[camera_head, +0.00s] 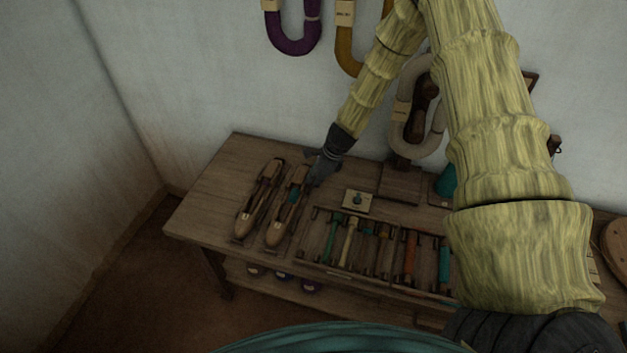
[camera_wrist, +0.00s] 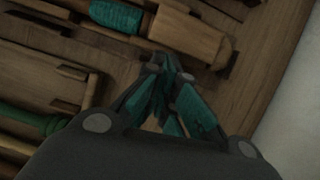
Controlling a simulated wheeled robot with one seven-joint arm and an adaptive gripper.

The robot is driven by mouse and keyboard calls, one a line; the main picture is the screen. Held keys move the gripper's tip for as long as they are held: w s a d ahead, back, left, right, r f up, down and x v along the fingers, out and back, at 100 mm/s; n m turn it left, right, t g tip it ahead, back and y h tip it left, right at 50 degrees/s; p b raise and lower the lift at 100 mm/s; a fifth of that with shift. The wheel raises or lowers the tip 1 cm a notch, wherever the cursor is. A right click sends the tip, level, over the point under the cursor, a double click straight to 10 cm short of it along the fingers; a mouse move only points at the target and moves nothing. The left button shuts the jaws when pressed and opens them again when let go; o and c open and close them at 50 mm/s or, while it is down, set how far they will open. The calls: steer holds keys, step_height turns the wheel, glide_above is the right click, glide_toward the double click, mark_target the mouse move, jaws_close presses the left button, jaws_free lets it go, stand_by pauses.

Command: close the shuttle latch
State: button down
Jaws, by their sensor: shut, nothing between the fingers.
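Two wooden boat-shaped shuttles lie side by side at the left of the bench, the left shuttle (camera_head: 258,203) and the right shuttle (camera_head: 282,222). The right one holds a teal bobbin. In the wrist view a shuttle (camera_wrist: 190,38) crosses the top, with a teal bobbin (camera_wrist: 116,16) in it. My gripper (camera_head: 316,176) is beside the far end of the right shuttle. In the wrist view my gripper (camera_wrist: 165,72) is shut and empty, its tips close to the shuttle's side; I cannot tell whether they touch. I cannot clearly make out the latch or its position.
A tray (camera_head: 338,271) of several coloured bobbins lies right of the shuttles. Yarn hanks, including a purple one (camera_head: 293,46), hang on the wall. The bench's left end (camera_head: 207,195) is bare.

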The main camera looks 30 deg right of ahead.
steer(key=shift+w+d, duration=0.1)
steer(key=shift+d, duration=0.1)
steer(key=shift+s+d, duration=0.2)
steer(key=shift+d, duration=0.1)
steer(key=s+d+p, duration=0.1)
steer(key=s+d, duration=0.1)
steer(key=shift+s+d, duration=0.25)
steer(key=shift+d, duration=0.1)
steer(key=b+v, duration=0.1)
steer(key=v, duration=0.8)
steer(key=shift+r, duration=0.45)
steer(key=shift+s+a, duration=0.1)
